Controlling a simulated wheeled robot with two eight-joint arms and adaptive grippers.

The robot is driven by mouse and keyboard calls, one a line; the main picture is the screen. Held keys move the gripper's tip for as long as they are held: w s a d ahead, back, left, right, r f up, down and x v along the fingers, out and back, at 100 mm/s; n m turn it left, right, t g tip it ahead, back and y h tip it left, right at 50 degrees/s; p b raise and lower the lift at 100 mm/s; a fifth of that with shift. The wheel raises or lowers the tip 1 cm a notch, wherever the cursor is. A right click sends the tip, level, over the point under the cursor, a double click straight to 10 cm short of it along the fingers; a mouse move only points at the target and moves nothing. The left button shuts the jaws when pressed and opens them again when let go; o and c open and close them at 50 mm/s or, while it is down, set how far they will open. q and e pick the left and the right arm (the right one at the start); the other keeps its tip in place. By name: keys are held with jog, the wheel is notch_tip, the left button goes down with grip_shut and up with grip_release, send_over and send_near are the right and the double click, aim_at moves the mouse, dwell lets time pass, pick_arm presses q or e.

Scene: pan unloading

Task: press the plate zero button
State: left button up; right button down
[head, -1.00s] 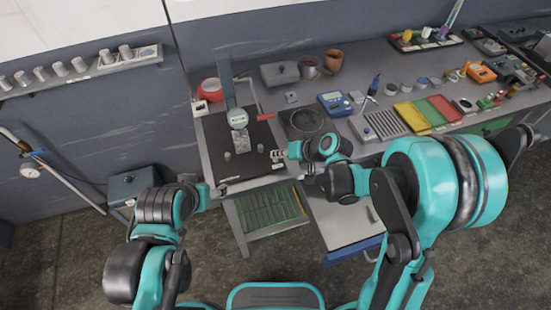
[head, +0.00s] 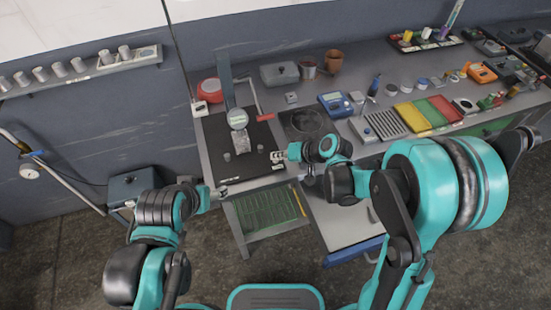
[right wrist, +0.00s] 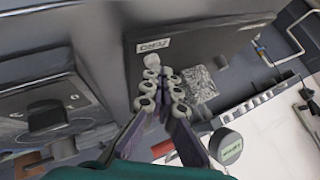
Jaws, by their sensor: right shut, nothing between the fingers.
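The dark plate (head: 212,143) lies at the left end of the bench, with a round dial gauge (head: 238,118) and a grey block above it. In the right wrist view a white label reading ZERO (right wrist: 152,46) sits on the plate's near edge. A small pale, rounded piece (right wrist: 152,61) shows just below the label; I cannot tell for sure that it is the button. My right gripper (head: 277,157) is shut and empty at the plate's right edge. Its fingertips (right wrist: 159,72) lie close to the label; contact is unclear. My left gripper (head: 222,192) is near the plate's front left corner, too small to read.
A dark round burner-like disc (head: 305,123) and a blue meter (head: 335,104) stand right of the plate. Coloured trays (head: 437,108) lie farther right. A red round object (head: 210,88) sits behind the plate. A green-slatted shelf (head: 265,211) is below the bench front.

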aim_at(278, 161)
jog(key=shift+r+p, duration=0.5)
jog(key=shift+r, duration=0.35)
notch_tip(278, 161, up, 5)
jog(key=p, duration=0.3)
jog(key=shift+p, duration=0.4)
